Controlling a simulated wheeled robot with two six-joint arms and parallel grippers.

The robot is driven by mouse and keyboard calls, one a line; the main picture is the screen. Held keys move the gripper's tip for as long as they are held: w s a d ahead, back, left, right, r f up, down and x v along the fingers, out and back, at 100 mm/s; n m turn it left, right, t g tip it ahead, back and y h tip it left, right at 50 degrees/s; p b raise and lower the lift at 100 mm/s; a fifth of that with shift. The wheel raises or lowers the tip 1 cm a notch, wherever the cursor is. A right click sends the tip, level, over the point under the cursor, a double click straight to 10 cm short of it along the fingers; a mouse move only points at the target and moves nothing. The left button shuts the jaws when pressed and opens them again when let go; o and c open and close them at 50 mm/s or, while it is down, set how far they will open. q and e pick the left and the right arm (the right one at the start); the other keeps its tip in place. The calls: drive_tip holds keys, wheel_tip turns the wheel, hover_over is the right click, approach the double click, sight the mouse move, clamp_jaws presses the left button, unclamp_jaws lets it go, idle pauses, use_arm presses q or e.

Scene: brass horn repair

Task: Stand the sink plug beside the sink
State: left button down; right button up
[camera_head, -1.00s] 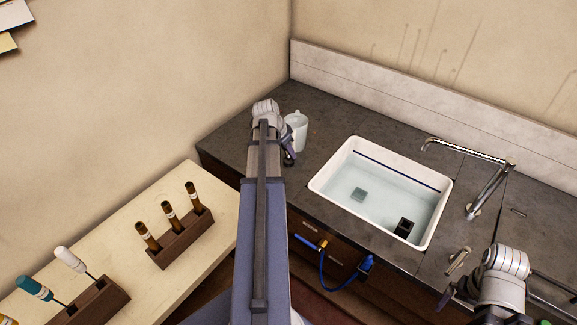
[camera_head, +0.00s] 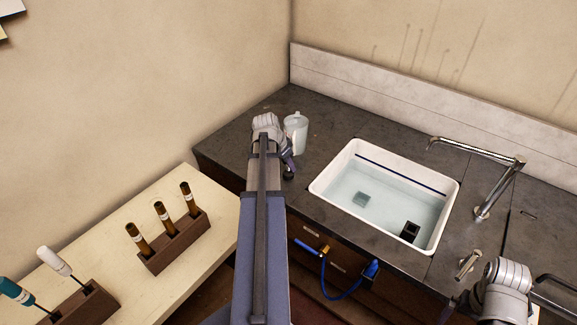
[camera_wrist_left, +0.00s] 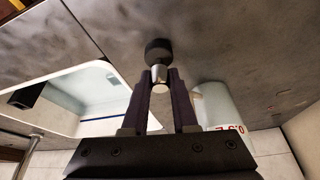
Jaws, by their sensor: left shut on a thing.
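The sink plug, with a dark round body and a short metal knob, is in my left gripper (camera_head: 289,164). In the left wrist view the fingertips (camera_wrist_left: 160,82) close on the knob, and the dark plug (camera_wrist_left: 158,50) points away from them. In the head view the plug (camera_head: 289,176) is over the counter, left of the white sink (camera_head: 330,165), near the front edge. I cannot tell whether it touches the counter. The sink also shows in the left wrist view (camera_wrist_left: 65,84). My right gripper (camera_head: 447,308) is partly visible at the lower right; its jaws are unclear.
A white jug (camera_head: 296,133) stands just behind my left gripper. A tap (camera_head: 490,185) stands right of the water-filled sink, which holds a dark block (camera_head: 410,231). The grey counter (camera_head: 330,115) behind the sink is clear. A pale bench (camera_head: 205,250) with tool racks is left.

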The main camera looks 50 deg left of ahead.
use_arm(q)
drive_tip(key=shift+f, duration=0.25)
drive_tip(key=c, duration=0.7)
unclamp_jaws()
drive_tip(key=shift+r, duration=0.1)
drive_tip(key=shift+p+v, duration=0.7)
drive_tip(key=shift+v, duration=0.1)
drive_tip(key=p+v, duration=1)
drive_tip(key=shift+r, duration=0.3)
drive_tip(key=shift+s, duration=0.1)
